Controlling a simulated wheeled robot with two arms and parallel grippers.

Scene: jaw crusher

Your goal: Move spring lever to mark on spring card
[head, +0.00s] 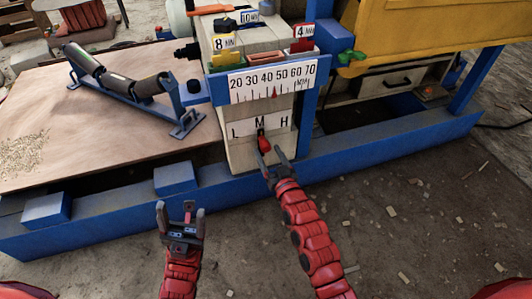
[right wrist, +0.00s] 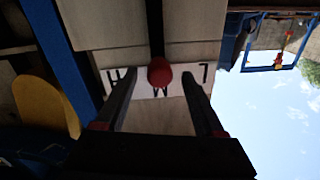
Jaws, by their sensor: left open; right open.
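The spring card (head: 259,127) is a white plate marked L, M and H on the front of the machine's beige column. The spring lever's red knob (head: 264,144) sits just below the M. In the right wrist view the red knob (right wrist: 160,71) lies between my open fingers, in front of the card (right wrist: 180,84). My right gripper (head: 274,165) is open close to the knob, with no visible grip on it. My left gripper (head: 181,209) is open and empty, low in front of the blue base beam.
A scale plate (head: 272,80) numbered 20 to 70 with a red pointer is above the card. A blue base beam (head: 350,155) runs along the front. A roller frame (head: 130,85) stands on the wooden board (head: 120,135) at left. Ground at right is open with scattered chips.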

